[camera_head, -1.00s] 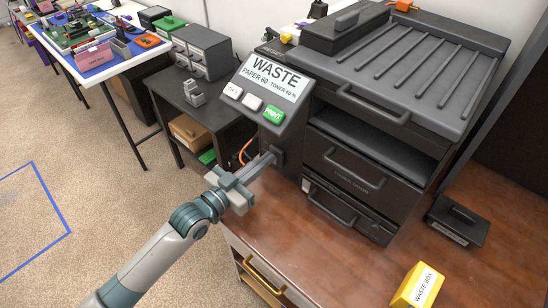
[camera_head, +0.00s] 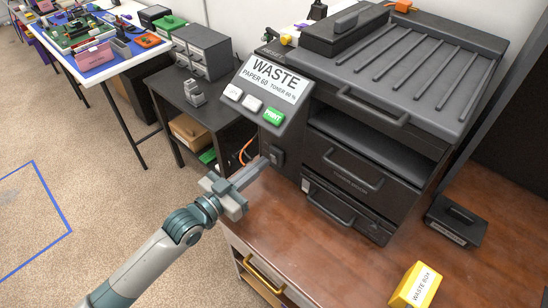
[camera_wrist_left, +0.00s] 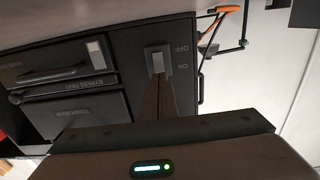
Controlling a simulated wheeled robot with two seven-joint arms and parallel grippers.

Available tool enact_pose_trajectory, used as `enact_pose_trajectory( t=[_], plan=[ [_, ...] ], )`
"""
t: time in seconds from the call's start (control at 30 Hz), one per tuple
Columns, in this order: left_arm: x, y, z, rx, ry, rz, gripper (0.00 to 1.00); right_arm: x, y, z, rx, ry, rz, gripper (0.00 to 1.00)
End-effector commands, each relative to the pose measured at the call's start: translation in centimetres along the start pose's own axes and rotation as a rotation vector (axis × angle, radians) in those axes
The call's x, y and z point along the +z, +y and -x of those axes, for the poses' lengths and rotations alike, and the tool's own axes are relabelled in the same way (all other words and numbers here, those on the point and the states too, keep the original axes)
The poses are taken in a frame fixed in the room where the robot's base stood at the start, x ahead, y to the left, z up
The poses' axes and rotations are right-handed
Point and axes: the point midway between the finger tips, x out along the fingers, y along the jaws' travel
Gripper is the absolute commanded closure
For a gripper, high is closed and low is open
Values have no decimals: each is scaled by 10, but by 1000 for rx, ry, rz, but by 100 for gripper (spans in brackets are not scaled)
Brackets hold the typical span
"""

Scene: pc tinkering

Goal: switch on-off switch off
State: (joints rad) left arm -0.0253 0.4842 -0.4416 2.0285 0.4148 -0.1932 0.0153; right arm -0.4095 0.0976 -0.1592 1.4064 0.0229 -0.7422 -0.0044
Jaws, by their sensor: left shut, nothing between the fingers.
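The on-off switch (camera_head: 277,156) is a small dark block low on the left front of the black printer (camera_head: 362,178). In the left wrist view the switch (camera_wrist_left: 158,61) is a grey piece beside upside-down OFF and ON labels. I cannot tell which way it is set. My left gripper (camera_head: 263,163) is shut and empty, its fingertips just left of and slightly below the switch, apparently a small gap away. In the left wrist view the dark fingers point at the switch and hide part of the panel below it. My right gripper is in no view.
The printer's panel (camera_head: 267,86) reads WASTE, paper 60, toner 60 %, with a green PRINT button (camera_head: 273,116). A yellow waste box (camera_head: 417,287) and a black cartridge-like box (camera_head: 457,220) sit on the brown desk (camera_head: 330,265). An orange cable (camera_head: 245,150) hangs behind the switch.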

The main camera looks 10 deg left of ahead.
Motion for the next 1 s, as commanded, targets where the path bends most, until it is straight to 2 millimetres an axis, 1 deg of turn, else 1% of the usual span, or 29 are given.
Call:
enact_pose_trajectory(
  t=[0.37,0.73,0.83,1.0],
  plan=[
    [0,0,3,0,-1,0,100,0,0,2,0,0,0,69],
    [0,0,34,0,-3,0,100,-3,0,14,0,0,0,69],
    [0,0,39,0,-1,0,100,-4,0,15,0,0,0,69],
    [0,0,40,0,1,0,100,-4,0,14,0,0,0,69]
  ],
)
